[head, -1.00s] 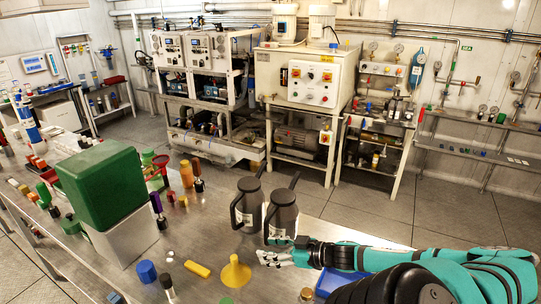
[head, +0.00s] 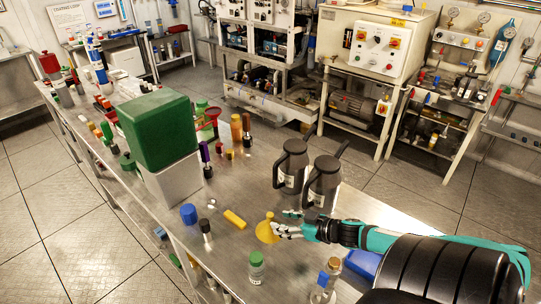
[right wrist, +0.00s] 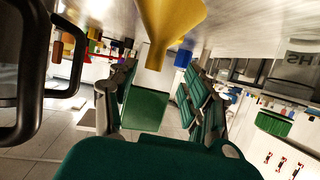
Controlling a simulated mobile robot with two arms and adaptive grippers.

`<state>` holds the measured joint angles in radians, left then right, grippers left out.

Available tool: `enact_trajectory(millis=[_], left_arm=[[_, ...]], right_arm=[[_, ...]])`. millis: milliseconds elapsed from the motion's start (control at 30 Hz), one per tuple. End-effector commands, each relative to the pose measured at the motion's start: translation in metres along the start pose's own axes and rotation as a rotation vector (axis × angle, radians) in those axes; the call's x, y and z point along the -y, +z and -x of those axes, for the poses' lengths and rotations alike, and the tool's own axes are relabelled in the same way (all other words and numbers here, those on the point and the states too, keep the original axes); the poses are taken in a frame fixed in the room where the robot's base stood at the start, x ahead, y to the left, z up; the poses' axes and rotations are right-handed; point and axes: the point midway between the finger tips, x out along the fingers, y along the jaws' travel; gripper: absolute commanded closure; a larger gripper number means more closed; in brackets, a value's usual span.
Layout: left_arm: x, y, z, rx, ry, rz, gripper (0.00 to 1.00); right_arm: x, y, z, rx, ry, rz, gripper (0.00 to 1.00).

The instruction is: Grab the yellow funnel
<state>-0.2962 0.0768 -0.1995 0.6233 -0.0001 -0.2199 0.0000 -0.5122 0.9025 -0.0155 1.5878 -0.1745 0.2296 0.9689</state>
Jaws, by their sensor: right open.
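The yellow funnel (head: 267,230) stands on the metal table, wide end down and spout up, in the head view. My right gripper (head: 284,221) is open and comes in from the right. One fingertip overlaps the funnel's right side in the picture; I cannot tell whether they touch. In the right wrist view, which looks upside down, the funnel (right wrist: 165,28) shows large at the top, just ahead of and between the open teal fingers (right wrist: 155,105). My left gripper is not in view.
Two dark jugs (head: 291,166) (head: 322,184) stand just behind my right gripper. A yellow cylinder (head: 235,219), a blue cap (head: 189,214) and a green-capped jar (head: 257,266) are near the funnel. A glass bottle (head: 327,279) and a blue tray (head: 362,264) are at the front right.

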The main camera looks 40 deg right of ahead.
Motion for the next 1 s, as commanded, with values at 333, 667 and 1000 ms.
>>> enact_trajectory(millis=[333, 667, 1000], left_arm=[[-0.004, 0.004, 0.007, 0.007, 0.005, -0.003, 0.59], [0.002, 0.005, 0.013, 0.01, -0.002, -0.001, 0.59], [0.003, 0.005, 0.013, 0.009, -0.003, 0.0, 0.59]], right_arm=[[-0.005, -0.005, -0.024, -0.003, 0.002, 0.001, 0.5], [-0.007, -0.004, -0.059, -0.001, 0.0, 0.0, 0.5], [-0.007, -0.002, -0.06, 0.001, 0.0, 0.0, 0.61]])
